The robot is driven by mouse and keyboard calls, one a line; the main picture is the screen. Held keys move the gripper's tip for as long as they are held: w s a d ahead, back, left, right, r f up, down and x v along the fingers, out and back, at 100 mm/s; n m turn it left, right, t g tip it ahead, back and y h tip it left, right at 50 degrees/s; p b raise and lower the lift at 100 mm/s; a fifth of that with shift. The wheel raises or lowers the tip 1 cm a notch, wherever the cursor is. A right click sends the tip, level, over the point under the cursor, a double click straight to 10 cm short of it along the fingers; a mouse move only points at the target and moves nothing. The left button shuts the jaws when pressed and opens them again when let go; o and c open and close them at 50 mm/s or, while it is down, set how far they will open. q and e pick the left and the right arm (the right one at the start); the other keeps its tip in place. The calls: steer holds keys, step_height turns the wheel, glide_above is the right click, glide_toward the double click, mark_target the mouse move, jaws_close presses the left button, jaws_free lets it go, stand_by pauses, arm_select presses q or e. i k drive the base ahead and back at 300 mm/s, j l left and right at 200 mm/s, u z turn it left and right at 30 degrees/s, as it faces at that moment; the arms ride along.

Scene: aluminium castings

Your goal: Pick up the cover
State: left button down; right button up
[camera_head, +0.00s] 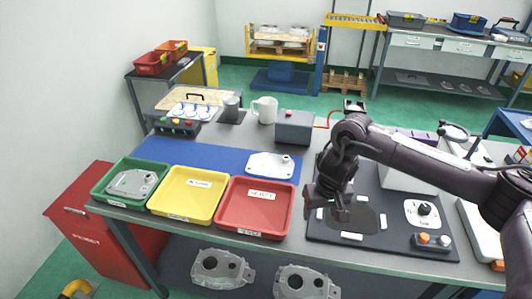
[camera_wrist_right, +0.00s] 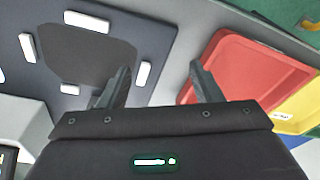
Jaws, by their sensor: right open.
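A light metal plate-like casting (camera_head: 270,165), which looks like a cover, lies flat on the blue mat (camera_head: 215,152) behind the red tray. Another grey casting (camera_head: 131,183) lies in the green tray (camera_head: 103,189); I cannot tell for certain which one is the cover. My right gripper (camera_head: 338,208) points down above the left part of the dark fixture mat (camera_head: 390,243), right of the red tray. In the right wrist view its two fingers (camera_wrist_right: 160,76) are apart with nothing between them. My left gripper is not in view.
An empty yellow tray (camera_head: 187,192) and an empty red tray (camera_head: 255,205) stand along the front edge. White blocks (camera_wrist_right: 89,20) surround a dark patch on the mat. A grey box (camera_head: 293,127) and a white mug (camera_head: 265,109) stand behind. Two castings (camera_head: 220,270) lie below the tabletop.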

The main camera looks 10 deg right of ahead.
mark_target(264, 165)
steer(key=i, duration=0.95)
